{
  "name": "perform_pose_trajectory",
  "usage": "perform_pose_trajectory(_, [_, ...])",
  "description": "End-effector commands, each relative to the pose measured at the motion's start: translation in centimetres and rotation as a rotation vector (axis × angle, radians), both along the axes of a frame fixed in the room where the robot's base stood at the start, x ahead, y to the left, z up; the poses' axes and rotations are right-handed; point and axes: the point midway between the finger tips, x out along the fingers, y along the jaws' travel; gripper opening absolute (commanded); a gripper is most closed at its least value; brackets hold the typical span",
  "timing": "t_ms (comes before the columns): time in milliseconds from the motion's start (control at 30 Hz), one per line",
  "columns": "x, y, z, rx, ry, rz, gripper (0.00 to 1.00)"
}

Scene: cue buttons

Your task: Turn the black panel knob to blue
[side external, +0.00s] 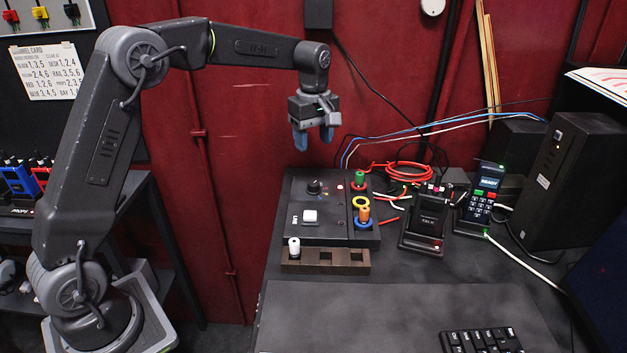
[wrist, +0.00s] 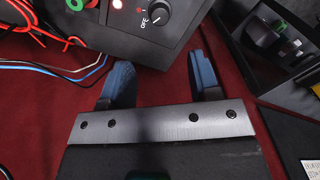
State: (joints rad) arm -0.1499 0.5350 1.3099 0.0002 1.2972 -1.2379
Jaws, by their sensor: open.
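The black panel (side external: 330,235) lies on the dark table and carries the black knob (side external: 314,187) near its back left. In the wrist view the knob (wrist: 158,13) shows at the top, with a white pointer line and the word "OFF" beside it; I cannot tell any blue mark. My gripper (side external: 313,140) hangs above and behind the panel, pointing down, clear of the knob. Its two blue fingers (wrist: 163,85) are apart and empty. A lit red light (side external: 340,187) is right of the knob, and a white button (side external: 311,216) is in front of it.
A wooden rack (side external: 325,261) with a white peg (side external: 294,246) sits in front. A radio (side external: 428,220) and red cable coil (side external: 401,172) are to the right. Loose wires run behind the panel.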

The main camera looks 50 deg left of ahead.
Motion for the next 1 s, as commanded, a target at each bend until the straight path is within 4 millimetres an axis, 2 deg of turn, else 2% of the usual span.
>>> perform_pose_trajectory(300, [-0.1, 0.0, -6.7, 0.001, 0.004, -0.002, 0.57])
perform_pose_trajectory(500, [-0.1, 0.0, -9.9, 0.001, 0.003, -0.002, 0.57])
perform_pose_trajectory(700, [-0.1, 0.0, -11.2, 0.002, 0.000, -0.002, 0.57])
perform_pose_trajectory(1000, [-0.1, 0.0, -11.4, 0.002, 0.000, -0.002, 0.57])
